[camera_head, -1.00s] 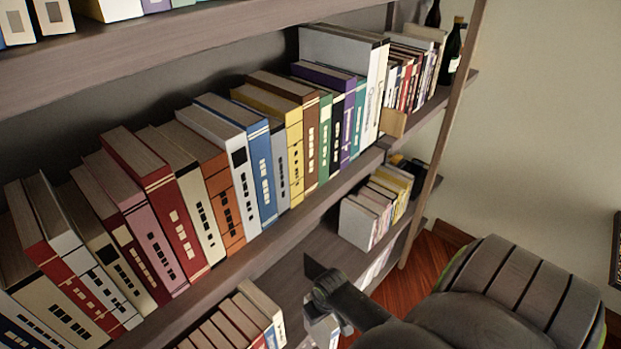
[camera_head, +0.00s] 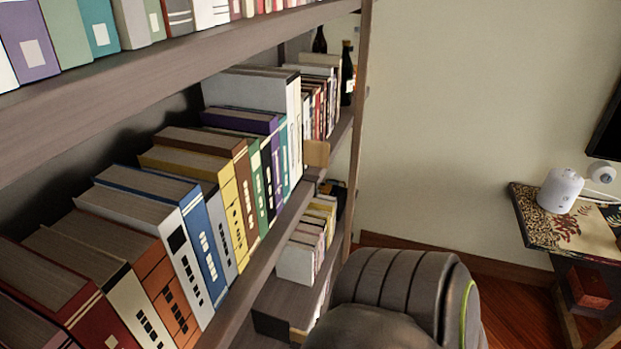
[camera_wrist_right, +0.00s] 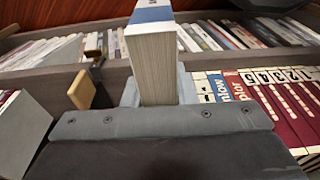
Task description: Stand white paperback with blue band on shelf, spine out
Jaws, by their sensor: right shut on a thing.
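The white paperback with a blue band (camera_wrist_right: 135,40) stands out from my right gripper (camera_wrist_right: 158,92) in the right wrist view. Its page block faces the camera and blue shows at its top end. The gripper's two fingers close on its sides, and the book is in front of shelves. The spine's lettering cannot be read from here. In the head view my right arm enters at the bottom, and the gripper and held book cannot be made out. The shelf (camera_head: 250,305) holds a long row of books. My left gripper is not in view.
Tightly packed, leaning books, including a blue one (camera_head: 202,240), fill the shelf's near part. A wooden block (camera_head: 317,153) stands at the shelf edge. Dark bottles (camera_head: 347,75) are at the far end. A side table (camera_head: 575,230) with a white device (camera_head: 559,190) is at right.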

